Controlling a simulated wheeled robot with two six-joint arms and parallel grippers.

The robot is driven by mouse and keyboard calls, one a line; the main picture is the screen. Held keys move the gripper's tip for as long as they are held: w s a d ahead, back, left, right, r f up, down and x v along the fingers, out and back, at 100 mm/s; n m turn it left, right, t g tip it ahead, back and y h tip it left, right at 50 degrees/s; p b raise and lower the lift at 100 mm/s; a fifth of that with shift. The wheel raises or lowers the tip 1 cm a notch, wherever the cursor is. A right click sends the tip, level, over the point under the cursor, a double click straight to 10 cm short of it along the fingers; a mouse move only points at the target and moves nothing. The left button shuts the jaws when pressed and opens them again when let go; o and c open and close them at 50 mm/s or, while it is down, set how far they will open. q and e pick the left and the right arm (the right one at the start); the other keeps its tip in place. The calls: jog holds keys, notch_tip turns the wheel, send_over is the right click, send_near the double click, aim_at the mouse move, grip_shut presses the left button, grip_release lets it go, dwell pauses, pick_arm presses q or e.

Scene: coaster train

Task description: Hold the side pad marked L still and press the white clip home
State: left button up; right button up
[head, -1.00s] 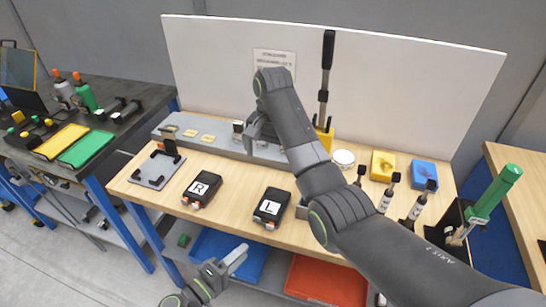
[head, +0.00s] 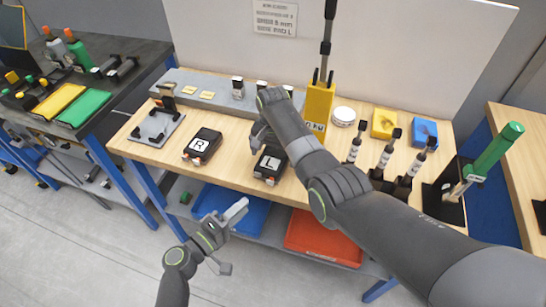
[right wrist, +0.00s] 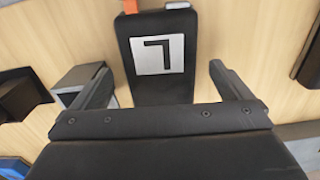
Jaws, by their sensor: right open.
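The side pad marked L (head: 270,164) lies on the wooden bench, a black block with a white letter plate. It also shows in the right wrist view (right wrist: 160,85), its letter upside down. My right gripper (head: 260,133) is open above the pad's far end; in the right wrist view its fingers stand either side of the pad, apart from it. A small pale piece (right wrist: 178,4) shows at the pad's end beside an orange piece; I cannot tell if it is the white clip. My left gripper (head: 232,238) is open and empty, low in front of the bench.
The pad marked R (head: 201,146) lies left of L. Several small upright pieces stand on the grey rail (head: 215,101) behind. Blue (head: 230,208) and red (head: 322,240) bins sit below.

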jog(key=shift+f, duration=1)
